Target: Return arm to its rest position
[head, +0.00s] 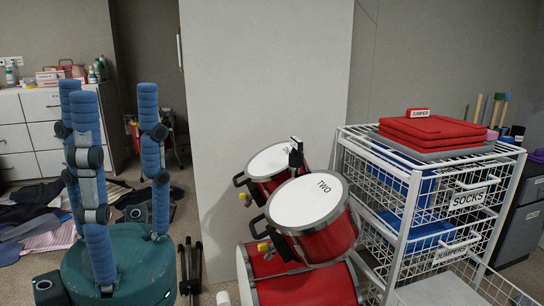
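My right gripper does not show.
A red drum set (305,250) with white heads stands in the middle, before a pale wall panel (265,75). A white wire rack (408,215) with labelled baskets and folded red jumpers (430,130) stands right. Clothes (35,215) cover the floor at left, before white drawers (42,104).

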